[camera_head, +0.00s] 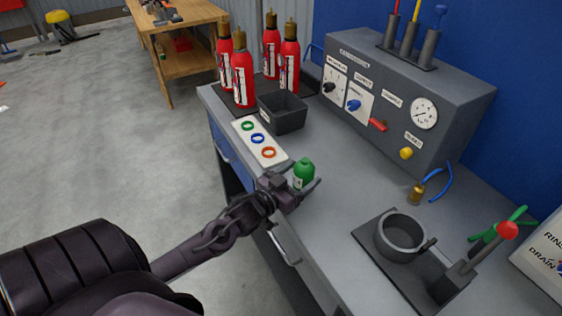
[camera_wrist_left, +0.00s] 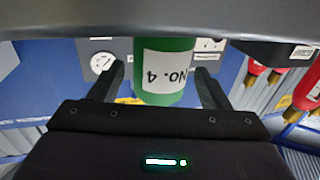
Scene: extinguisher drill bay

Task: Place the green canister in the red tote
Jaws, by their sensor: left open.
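The green canister (camera_head: 303,172) stands upright on the grey bench top near its front edge. My left gripper (camera_head: 302,184) is at the canister, with its fingers open on either side of it. In the left wrist view the canister (camera_wrist_left: 166,72) is between the two fingers (camera_wrist_left: 160,82), with visible gaps at both sides. My right gripper is not in view.
A dark open bin (camera_head: 284,112) and several red extinguishers (camera_head: 243,82) stand further back. A white board with coloured rings (camera_head: 260,142) lies beside the canister. A grey gauge console (camera_head: 440,90) lines the back. A round cup fixture (camera_head: 400,235) is at the right.

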